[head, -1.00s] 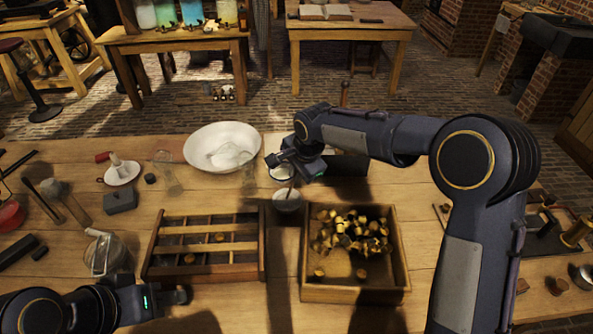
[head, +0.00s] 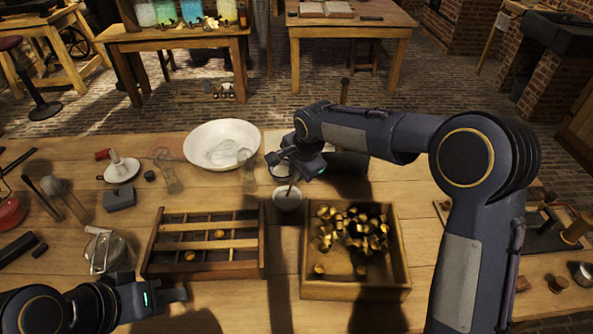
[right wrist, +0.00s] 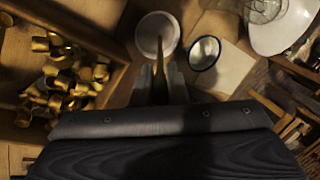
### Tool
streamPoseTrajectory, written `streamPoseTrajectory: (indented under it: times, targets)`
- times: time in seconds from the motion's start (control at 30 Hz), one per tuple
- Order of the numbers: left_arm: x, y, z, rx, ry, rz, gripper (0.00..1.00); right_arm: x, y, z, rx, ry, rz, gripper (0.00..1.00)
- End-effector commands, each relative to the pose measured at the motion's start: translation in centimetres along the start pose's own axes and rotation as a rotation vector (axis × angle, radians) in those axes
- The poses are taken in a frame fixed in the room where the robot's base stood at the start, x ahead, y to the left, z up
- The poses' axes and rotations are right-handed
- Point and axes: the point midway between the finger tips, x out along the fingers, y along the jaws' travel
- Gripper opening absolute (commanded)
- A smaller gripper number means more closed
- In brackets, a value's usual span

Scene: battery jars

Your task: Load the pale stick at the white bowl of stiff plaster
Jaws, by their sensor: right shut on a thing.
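The small white bowl (head: 287,201) stands between the slotted rack and the brass-filled box. It also shows in the right wrist view (right wrist: 148,27), with pale contents. My right gripper (head: 293,166) is above it, shut on a thin stick (right wrist: 159,50) that points down. The stick looks brownish in this shade. Its lower end is over or inside the bowl; I cannot tell whether it touches the plaster. My left gripper (head: 178,294) is low at the left, in front of the rack and away from the bowl. Its finger opening is not clear.
The slotted wooden rack (head: 154,252) holds a few brass caps. The wooden box (head: 354,293) holds many more. A large white bowl (head: 213,133), a blue-rimmed enamel cup (right wrist: 205,52) and glass vessels (head: 247,170) stand behind. A jug (head: 107,250) stands at the left.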

Motion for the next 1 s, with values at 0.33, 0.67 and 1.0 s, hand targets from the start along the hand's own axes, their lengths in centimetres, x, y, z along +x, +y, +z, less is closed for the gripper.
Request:
streamPoseTrajectory:
  times: [0.33, 0.67, 1.0]
  targets:
    - [0.33, -0.15, 0.17, 0.0, 0.0, 0.0, 0.36, 0.47, 0.17, 0.04, 0.0, 0.0, 0.0, 0.0]
    - [0.43, -0.2, 0.22, 0.0, 0.0, 0.0, 0.36, 0.61, 0.22, 0.05, 0.0, 0.0, 0.0, 0.0]
    - [0.53, -0.24, 0.27, 0.0, 0.0, 0.0, 0.36, 0.68, 0.25, 0.06, 0.0, -0.001, 0.001, 0.0]
